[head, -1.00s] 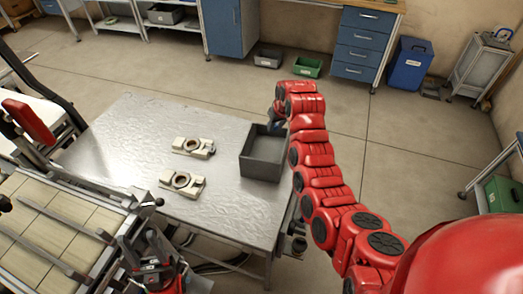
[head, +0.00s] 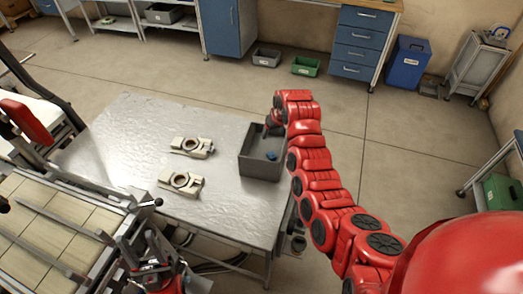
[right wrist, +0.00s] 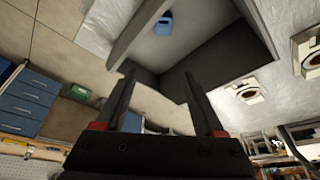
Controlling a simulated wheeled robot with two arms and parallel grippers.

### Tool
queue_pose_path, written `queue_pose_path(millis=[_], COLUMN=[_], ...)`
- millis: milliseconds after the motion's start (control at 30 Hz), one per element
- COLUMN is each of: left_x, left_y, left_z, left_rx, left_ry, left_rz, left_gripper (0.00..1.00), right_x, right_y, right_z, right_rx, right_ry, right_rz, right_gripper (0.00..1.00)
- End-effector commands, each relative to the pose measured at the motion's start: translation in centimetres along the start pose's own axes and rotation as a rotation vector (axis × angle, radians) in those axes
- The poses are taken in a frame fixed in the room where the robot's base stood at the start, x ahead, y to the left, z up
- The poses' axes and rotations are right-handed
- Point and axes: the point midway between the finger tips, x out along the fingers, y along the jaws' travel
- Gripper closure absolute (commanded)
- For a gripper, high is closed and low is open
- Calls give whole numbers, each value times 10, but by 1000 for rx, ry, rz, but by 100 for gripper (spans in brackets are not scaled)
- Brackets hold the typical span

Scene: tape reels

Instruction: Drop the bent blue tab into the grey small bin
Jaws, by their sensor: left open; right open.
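The blue tab (head: 271,156) is inside the grey small bin (head: 262,169), clear of my fingers. In the right wrist view the tab (right wrist: 164,22) shows near the top against the bin's grey inside; I cannot tell whether it touches the floor. The bin stands at the right side of the metal table, and its wall (right wrist: 180,83) shows in the right wrist view. My right gripper (head: 272,127) is at the bin's far edge. Its fingers (right wrist: 158,78) are apart with nothing between them. My left gripper (head: 152,268) is low at the left, empty and open, partly hidden among dark parts.
Two pale parts with round rings, a far one (head: 192,147) and a near one (head: 181,184), lie on the metal table (head: 130,135) left of the bin. A tiled conveyor (head: 60,235) is at the lower left. Small grey and green bins (head: 306,66) stand on the floor beyond.

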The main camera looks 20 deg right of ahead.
Motion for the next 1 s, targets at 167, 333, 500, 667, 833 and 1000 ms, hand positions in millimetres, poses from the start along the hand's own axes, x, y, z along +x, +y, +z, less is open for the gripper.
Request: queue_pose_path(millis=[167,333,500,667,833,1000], left_x=[-3,-12,-28,-4,16,27], left_y=[0,1,1,0,-1,-1], left_z=[0,2,5,1,-3,-5], left_rx=[0,0,0,0,0,0], left_ry=[0,0,0,0,0,0], left_rz=[0,0,0,0,0,0], left_gripper=[50,50,50,50,50,50], right_x=[-3,-21,-55,-103,-127,-148], right_y=[0,0,0,0,1,1], right_z=[0,-1,-1,-3,-2,-2], right_rx=[0,-1,1,2,3,3], right_ry=[2,7,10,1,2,1], right_rz=[1,1,3,-3,-3,-2], right_gripper=[30,30,30,30,30,30])
